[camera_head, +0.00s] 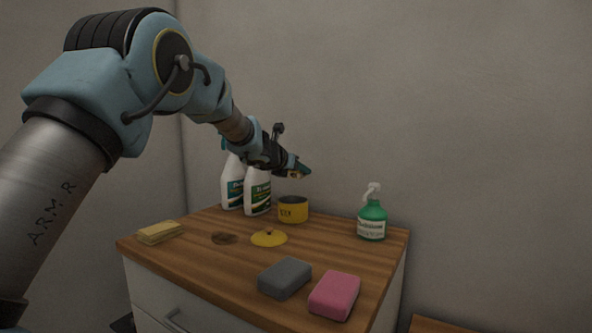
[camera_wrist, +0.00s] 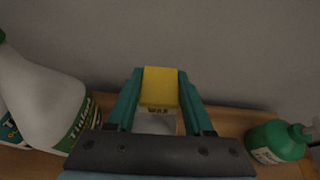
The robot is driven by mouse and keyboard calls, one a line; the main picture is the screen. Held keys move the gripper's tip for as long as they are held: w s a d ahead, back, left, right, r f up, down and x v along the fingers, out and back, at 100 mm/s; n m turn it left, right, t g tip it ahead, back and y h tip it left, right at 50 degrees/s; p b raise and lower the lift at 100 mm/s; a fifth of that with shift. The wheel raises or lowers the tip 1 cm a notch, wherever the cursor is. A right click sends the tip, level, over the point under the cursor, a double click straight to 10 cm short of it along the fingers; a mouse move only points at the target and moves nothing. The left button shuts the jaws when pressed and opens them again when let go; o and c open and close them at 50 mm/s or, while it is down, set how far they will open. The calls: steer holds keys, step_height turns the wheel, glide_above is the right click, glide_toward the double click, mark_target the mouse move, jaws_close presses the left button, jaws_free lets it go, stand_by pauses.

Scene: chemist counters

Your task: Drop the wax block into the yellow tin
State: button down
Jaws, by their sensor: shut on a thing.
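My gripper (camera_head: 300,170) is above the counter, over the yellow tin (camera_head: 293,209). In the wrist view, my gripper (camera_wrist: 158,100) has its teal fingers shut on the yellow wax block (camera_wrist: 160,86), with dark lettering on its near face. The tin stands upright with its top open and dark lettering on its side. There is a clear gap between my gripper and the tin. I cannot tell from these views whether the block is centred over the opening. The tin is not clearly visible in the wrist view.
Two white spray bottles (camera_head: 257,190) stand left of the tin. A green spray bottle (camera_head: 371,220) stands to the right. A yellow lid (camera_head: 268,239), a brown disc (camera_head: 225,238), a yellow sponge (camera_head: 159,232), a grey block (camera_head: 285,278) and a pink block (camera_head: 334,295) lie nearer on the wooden counter (camera_head: 205,268).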

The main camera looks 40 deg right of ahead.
step_height(320, 180, down, 2)
steer(key=shift+f+b, duration=0.1)
steer(key=shift+b, duration=0.5)
steer(key=shift+c, duration=1)
jaws_free()
steer(key=shift+s, duration=0.1)
steer(key=b+v, duration=0.2)
steer(key=v, duration=0.8)
steer(key=shift+a+r, duration=0.25)
steer(key=shift+a, duration=0.05)
steer(key=shift+a, duration=0.1)
